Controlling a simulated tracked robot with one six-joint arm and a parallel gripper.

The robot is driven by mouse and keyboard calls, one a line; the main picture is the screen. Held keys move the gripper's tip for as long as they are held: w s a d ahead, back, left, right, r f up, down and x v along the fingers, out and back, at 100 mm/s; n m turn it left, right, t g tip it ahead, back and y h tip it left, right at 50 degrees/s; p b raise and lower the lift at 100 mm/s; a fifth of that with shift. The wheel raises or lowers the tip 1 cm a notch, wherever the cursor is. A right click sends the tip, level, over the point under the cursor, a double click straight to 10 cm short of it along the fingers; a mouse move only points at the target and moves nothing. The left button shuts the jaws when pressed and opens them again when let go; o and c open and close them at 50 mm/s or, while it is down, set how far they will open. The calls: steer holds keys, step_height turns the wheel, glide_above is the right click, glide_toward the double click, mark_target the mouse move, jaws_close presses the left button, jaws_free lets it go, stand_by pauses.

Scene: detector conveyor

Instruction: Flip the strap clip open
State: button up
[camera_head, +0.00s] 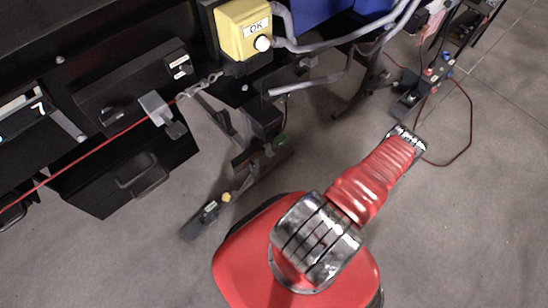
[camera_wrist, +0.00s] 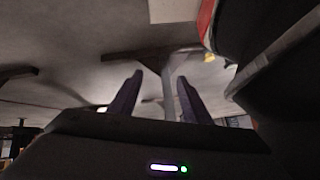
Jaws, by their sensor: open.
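A small grey block-like piece (camera_head: 155,107), perhaps the strap clip, sits on the front of the dark conveyor housing in the head view. Its lower part (camera_head: 175,129) hangs below it. I cannot tell for sure that it is the clip, or whether it is open or shut. A short twisted grey length (camera_head: 202,84) runs up and right from it. My gripper (camera_wrist: 158,98) shows in the wrist view with two dark fingers spread apart and nothing between them. No clip can be made out in the wrist view. I cannot make out my gripper in the head view.
A yellow box marked OK (camera_head: 243,30) with a white button is mounted at the top. A red cable (camera_head: 95,150) crosses the housing front. A black drawer-like box (camera_head: 128,178) with a handle hangs below. Grey floor (camera_head: 480,220) is open at the right.

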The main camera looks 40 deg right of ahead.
steer(key=w+a+r+n+t, duration=0.1)
steer(key=w+a+r+t, duration=0.2)
steer(key=w+r+t, duration=0.15)
steer(key=n+t, duration=0.2)
steer(key=t, duration=0.3)
glide_toward(272, 156)
steer(key=s, duration=0.5)
steer(key=shift+w+d+r+g, duration=0.1)
steer(key=shift+d+r+g, duration=0.1)
steer(key=shift+d+g, duration=0.1)
steer(key=shift+w, duration=0.1)
steer(key=shift+w+a, duration=0.2)
steer(key=shift+w, duration=3.2)
steer(key=shift+w+a, duration=0.15)
steer(key=shift+w, duration=3.25)
jaws_close()
